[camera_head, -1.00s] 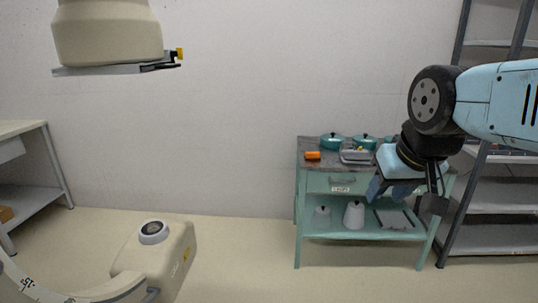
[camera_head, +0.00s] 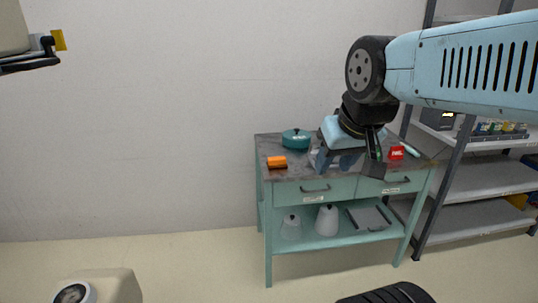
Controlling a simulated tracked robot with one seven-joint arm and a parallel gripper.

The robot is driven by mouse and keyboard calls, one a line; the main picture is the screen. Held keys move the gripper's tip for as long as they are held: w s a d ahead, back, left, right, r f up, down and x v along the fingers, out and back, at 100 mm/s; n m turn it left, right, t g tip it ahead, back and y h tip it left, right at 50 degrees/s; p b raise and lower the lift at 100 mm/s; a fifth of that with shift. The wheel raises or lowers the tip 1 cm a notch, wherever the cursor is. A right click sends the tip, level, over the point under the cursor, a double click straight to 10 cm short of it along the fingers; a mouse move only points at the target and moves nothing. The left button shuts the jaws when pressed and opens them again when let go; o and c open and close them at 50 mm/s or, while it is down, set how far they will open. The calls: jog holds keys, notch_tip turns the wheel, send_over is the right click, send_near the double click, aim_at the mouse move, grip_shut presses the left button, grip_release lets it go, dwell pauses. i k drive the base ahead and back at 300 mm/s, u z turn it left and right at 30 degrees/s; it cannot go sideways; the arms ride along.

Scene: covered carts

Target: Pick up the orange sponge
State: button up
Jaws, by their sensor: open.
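The orange sponge (camera_head: 277,162) lies on the grey top of the teal cart (camera_head: 262,150), near its left front corner. My gripper (camera_head: 347,168) hangs in the picture to the right of the sponge, in front of the cart top. Its fingers point down and are apart, with nothing seen between them. The sponge is fully in view and does not touch the gripper. My gripper and arm hide part of the middle of the cart top.
A teal lidded pot (camera_head: 296,139) stands behind the sponge. White canisters (camera_head: 327,219) and a grey tray (camera_head: 369,217) are on the lower shelf. A grey metal shelf rack (camera_head: 468,180) stands at the right.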

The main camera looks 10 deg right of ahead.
aim_at(278, 163)
jog(key=i, duration=1.15)
jog(key=z, duration=0.2)
